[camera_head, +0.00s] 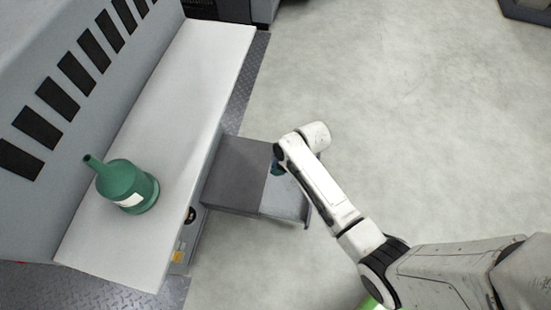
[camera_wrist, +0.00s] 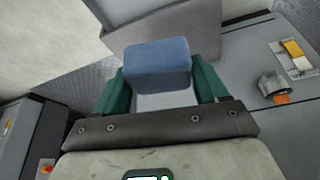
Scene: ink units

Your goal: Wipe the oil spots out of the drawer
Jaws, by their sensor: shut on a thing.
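The grey drawer (camera_head: 287,205) stands pulled out from under the white bench, with a darker grey area towards the bench. My gripper (camera_wrist: 158,68) is shut on a blue block-like wiper (camera_wrist: 157,65), held between its two green fingers. In the head view my arm reaches over the drawer's outer part and mostly hides the gripper. A grey panel, seemingly part of the drawer (camera_wrist: 175,28), shows beyond the wiper in the wrist view. I cannot tell whether the wiper touches the drawer floor. I make out no oil spots in either view.
A green spouted container (camera_head: 125,184) stands on the white bench top (camera_head: 190,85), left of the drawer. A dark knob with an orange part (camera_wrist: 273,90) sits on the cabinet front (camera_wrist: 240,55). The pale floor (camera_head: 400,110) right of the drawer is clear.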

